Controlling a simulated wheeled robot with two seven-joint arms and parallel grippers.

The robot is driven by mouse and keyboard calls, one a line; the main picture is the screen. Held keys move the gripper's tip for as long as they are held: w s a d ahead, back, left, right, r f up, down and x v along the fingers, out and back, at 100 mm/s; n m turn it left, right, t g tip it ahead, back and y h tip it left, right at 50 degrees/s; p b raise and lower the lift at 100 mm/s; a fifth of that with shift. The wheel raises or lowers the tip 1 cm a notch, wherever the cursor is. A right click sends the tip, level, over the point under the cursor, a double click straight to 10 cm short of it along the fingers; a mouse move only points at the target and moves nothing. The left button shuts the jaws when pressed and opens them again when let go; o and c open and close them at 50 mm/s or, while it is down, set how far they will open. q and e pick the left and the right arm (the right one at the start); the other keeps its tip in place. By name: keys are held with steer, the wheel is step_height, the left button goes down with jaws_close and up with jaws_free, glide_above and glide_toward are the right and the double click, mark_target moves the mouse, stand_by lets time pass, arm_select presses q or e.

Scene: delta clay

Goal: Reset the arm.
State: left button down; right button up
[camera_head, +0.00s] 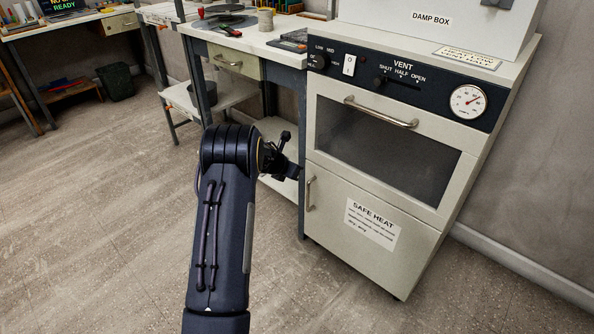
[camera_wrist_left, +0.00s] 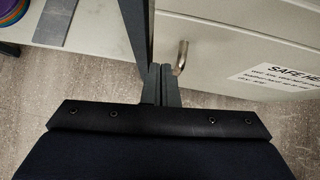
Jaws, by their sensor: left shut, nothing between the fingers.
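My left arm reaches up from the bottom of the head view. Its gripper (camera_head: 291,171) is in front of the gap between the kiln-like cabinet and the workbench, left of the cabinet's lower door. In the left wrist view the two fingers (camera_wrist_left: 161,82) are together and empty. They point just left of the lower door handle (camera_wrist_left: 181,57) and appear apart from it. The white cabinet's lower door (camera_head: 372,228) bears a SAFE HEAT label and looks shut. My right gripper is not in view.
The cabinet's upper glass door (camera_head: 385,150) is shut, below a dark control panel with a dial (camera_head: 467,101). A workbench (camera_head: 262,40) with a lower shelf stands left of the cabinet. The floor (camera_head: 90,220) to the left is open.

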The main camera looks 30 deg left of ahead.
arm_select(q)
steer(key=a+p+v, duration=0.1)
steer(key=v, duration=0.6)
steer(key=shift+s+p, duration=0.35)
steer(key=shift+p, duration=0.05)
steer(key=s+r+n+t+y, duration=0.3)
steer(key=s+r+n+y, duration=0.15)
steer(key=r+n, duration=0.95)
steer(key=s+d+r+n+g, duration=0.2)
steer(key=s+d+r+n, duration=0.2)
steer(key=s+n, duration=0.55)
steer(key=s+d+f+n+g+h, duration=0.2)
steer(key=s+d+n+h, duration=0.2)
steer(key=s+d+n, duration=0.55)
steer(key=s+d+f+n+g+h, duration=0.25)
steer(key=s+d+n+h, duration=0.2)
steer(key=s+d, duration=0.9)
step_height(320, 180, up, 29)
steer(key=p, duration=2.9)
steer(key=shift+a+n+y, duration=0.25)
steer(key=shift+n+y, duration=0.05)
steer(key=shift+n, duration=0.15)
